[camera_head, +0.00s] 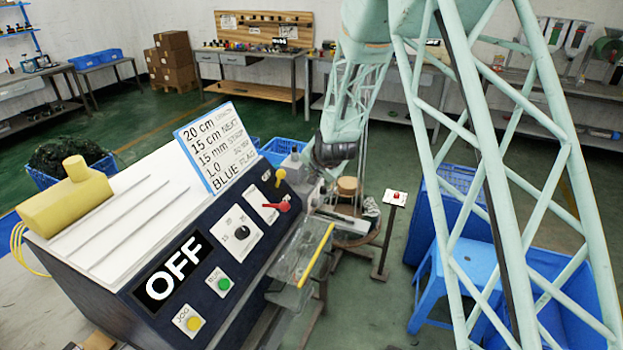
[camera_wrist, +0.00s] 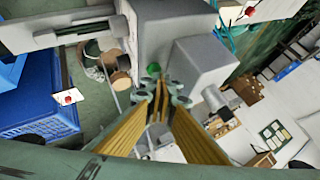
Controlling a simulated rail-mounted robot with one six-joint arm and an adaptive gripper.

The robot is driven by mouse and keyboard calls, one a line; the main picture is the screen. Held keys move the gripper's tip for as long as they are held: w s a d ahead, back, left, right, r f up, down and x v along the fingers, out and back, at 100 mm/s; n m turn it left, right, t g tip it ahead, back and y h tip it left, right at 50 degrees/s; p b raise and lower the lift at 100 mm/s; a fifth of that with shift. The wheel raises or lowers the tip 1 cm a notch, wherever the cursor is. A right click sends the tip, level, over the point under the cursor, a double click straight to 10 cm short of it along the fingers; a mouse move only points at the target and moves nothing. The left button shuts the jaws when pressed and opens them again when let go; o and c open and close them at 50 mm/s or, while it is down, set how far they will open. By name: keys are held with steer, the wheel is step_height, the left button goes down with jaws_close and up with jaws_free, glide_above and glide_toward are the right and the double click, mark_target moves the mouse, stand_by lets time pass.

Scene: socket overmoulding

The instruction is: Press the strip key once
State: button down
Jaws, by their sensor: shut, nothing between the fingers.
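My gripper (camera_wrist: 161,97) is shut and empty in the wrist view, its yellow-sided fingers meeting at the tips. A small green key (camera_wrist: 153,70) sits on a grey machine housing (camera_wrist: 195,70), just beyond the fingertips in the picture; I cannot tell whether they touch it. No strip label is readable on it, so I cannot confirm it is the strip key. In the head view, the dark end of my arm hangs beyond the large control cabinet (camera_head: 130,215), and my fingertips cannot be made out there.
The cabinet panel has a green button (camera_head: 224,284), a yellow button (camera_head: 194,323) and a red lever (camera_head: 276,206); its display reads OFF. A red button stands on a post (camera_head: 396,196). Blue crates (camera_head: 445,215) and a blue stool (camera_head: 468,262) stand right.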

steer(key=shift+r, duration=0.8)
steer(key=shift+r, duration=0.2)
stand_by(0.3)
steer(key=shift+r+p, duration=0.75)
steer(key=shift+r, duration=1.55)
